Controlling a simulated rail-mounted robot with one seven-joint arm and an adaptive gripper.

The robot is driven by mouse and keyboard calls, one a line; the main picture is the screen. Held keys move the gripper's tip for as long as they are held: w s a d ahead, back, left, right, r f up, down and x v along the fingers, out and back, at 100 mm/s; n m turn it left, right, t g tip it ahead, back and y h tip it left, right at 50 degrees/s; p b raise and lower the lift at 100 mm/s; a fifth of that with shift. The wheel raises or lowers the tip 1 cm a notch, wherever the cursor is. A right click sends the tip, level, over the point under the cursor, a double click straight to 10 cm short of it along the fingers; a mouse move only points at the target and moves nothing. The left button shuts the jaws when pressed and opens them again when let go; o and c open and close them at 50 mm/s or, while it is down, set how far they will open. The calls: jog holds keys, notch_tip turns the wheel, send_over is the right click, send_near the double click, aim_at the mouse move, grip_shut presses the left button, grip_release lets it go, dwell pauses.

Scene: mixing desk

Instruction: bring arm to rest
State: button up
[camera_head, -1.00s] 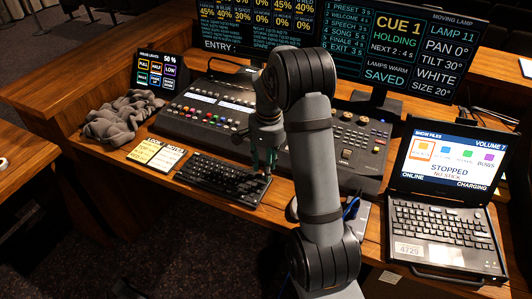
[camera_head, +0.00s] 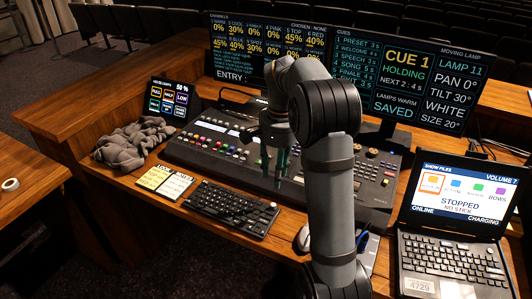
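My arm (camera_head: 330,205) rises from the bottom of the head view, bends at a dark elbow and reaches down toward the desk. My gripper (camera_head: 273,172) hangs over the mixing console (camera_head: 215,152), above and behind the keyboard (camera_head: 228,207). Its two thin greenish fingers point down with a gap between them, and nothing shows between them. The gripper looks clear of the console, though its exact height is hard to tell. The arm hides part of the console and the lower middle of the screens.
A laptop (camera_head: 455,262) stands open at right. Two wide screens (camera_head: 430,75) stand behind the console. A mouse (camera_head: 303,238) sits beside the arm. Open air lies above the keyboard.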

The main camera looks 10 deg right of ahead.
aim_at(273, 205)
jog(key=shift+f, duration=0.15)
jog(key=f, duration=1.1)
jog(key=shift+w+a+f, duration=0.15)
jog(key=shift+a+f, duration=0.05)
jog(key=shift+f, duration=0.2)
